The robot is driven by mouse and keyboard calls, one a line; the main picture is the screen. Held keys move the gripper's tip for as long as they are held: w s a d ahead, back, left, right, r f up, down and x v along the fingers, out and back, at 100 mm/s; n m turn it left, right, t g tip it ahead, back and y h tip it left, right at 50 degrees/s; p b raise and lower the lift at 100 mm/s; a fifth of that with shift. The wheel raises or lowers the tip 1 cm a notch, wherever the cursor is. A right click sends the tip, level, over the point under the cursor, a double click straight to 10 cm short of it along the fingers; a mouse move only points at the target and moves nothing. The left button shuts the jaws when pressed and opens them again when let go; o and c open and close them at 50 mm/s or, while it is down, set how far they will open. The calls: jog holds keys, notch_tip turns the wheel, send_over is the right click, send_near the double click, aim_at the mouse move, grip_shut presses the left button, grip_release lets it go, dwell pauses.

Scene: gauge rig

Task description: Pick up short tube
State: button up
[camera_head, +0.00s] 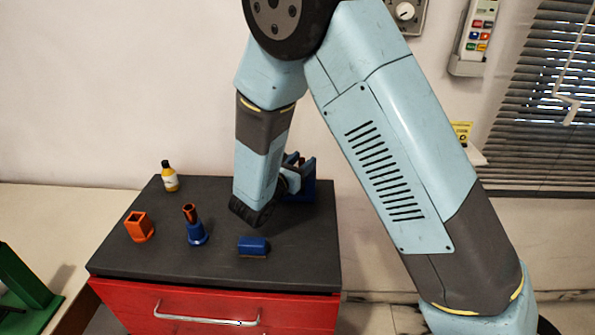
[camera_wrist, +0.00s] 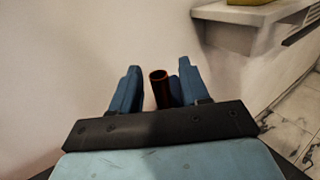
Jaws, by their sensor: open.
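My gripper (camera_wrist: 159,70) is open in the wrist view, with its two blue fingers spread apart. A dark brown tube (camera_wrist: 160,90) with an orange rim shows between the fingers, nearer the right one. I cannot tell whether they touch. In the head view my gripper (camera_head: 300,164) is partly hidden behind my arm, over the back right of the cabinet top. There, a short orange-brown tube (camera_head: 190,213) stands upright in a blue holder (camera_head: 197,234), well left of my gripper. I cannot tell whether this is the tube in the wrist view.
The wall is close behind. A green object (camera_head: 25,285) is at the lower left. The front right of the top is clear.

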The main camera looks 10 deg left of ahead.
jog(key=shift+w, duration=0.15)
grip_shut()
dwell(0.4)
jog(key=shift+r, duration=0.1)
